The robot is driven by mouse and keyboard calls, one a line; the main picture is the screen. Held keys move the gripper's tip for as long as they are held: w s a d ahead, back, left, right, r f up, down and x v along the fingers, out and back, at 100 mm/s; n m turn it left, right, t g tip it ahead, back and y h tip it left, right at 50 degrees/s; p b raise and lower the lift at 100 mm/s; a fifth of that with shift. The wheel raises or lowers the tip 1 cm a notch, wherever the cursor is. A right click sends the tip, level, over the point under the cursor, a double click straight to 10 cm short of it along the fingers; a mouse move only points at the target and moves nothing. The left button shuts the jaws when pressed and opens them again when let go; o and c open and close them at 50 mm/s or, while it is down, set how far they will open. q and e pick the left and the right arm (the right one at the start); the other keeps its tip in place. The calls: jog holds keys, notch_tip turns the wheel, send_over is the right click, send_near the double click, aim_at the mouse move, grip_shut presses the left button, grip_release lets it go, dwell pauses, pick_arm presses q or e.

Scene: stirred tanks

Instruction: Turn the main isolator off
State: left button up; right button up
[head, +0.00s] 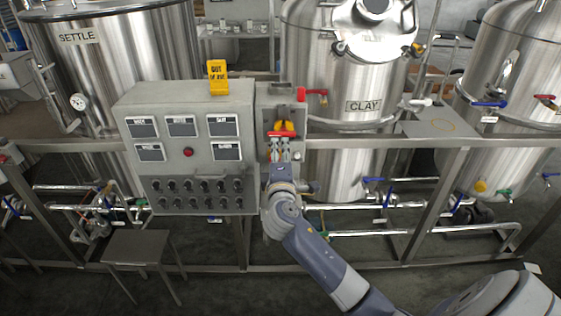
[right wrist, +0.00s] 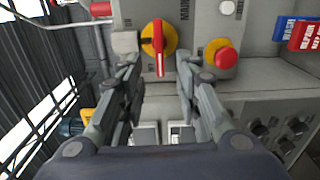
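The main isolator is a red handle on a yellow round plate (right wrist: 158,40), on a grey box beside the main panel. In the right wrist view the handle stands upright in the picture, with part of a "MAIN" label beside it. The isolator also shows in the head view (head: 286,127), just above my right gripper (head: 279,149). In the right wrist view my right gripper (right wrist: 157,68) is open, its fingers on either side of the red handle. Whether a finger touches the handle cannot be told. My left gripper is not in view.
A red push button on a yellow base (right wrist: 225,56) sits close to the isolator. The control panel (head: 190,103) carries labels and rows of knobs, with a yellow tag (head: 217,78) on top. Steel tanks stand behind a rail (head: 350,143). A small table (head: 137,247) stands at left.

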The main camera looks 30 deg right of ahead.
jog(key=v, duration=0.4)
jog(key=shift+s+a, duration=0.15)
jog(key=shift+f, duration=0.1)
notch_tip(320, 180, down, 23)
jog(key=s+a+g+y+b, duration=0.1)
jog(key=a+g+y+b, duration=0.1)
jog(key=a+g+y, duration=0.15)
jog(key=s+a+f+m+g+y+b, duration=0.1)
jog(key=s+f+g, duration=0.1)
jog(key=s+f, duration=0.65)
jog(key=s+a+f+m+g+y+b, duration=0.1)
jog(key=s+f+g+y, duration=0.15)
jog(key=f, duration=1.15)
jog(key=s+a+f+m+g+y+b, duration=0.1)
jog(key=s+a+f+m+g, duration=0.1)
jog(key=s+f, duration=0.75)
jog(key=s+a+f+m+g, duration=0.2)
jog(key=s+f, duration=0.6)
jog(key=s, duration=0.3)
jog(key=s+a+f+m+g, duration=0.1)
jog(key=s+f, duration=0.2)
jog(key=s, duration=0.6)
jog(key=s+a+f+m+g+y+b, duration=0.1)
jog(key=s+f+m, duration=0.1)
jog(key=s, duration=0.7)
jog(key=shift+s+f+b, duration=0.2)
jog(key=shift+f+b, duration=0.1)
jog(key=shift+f, duration=0.5)
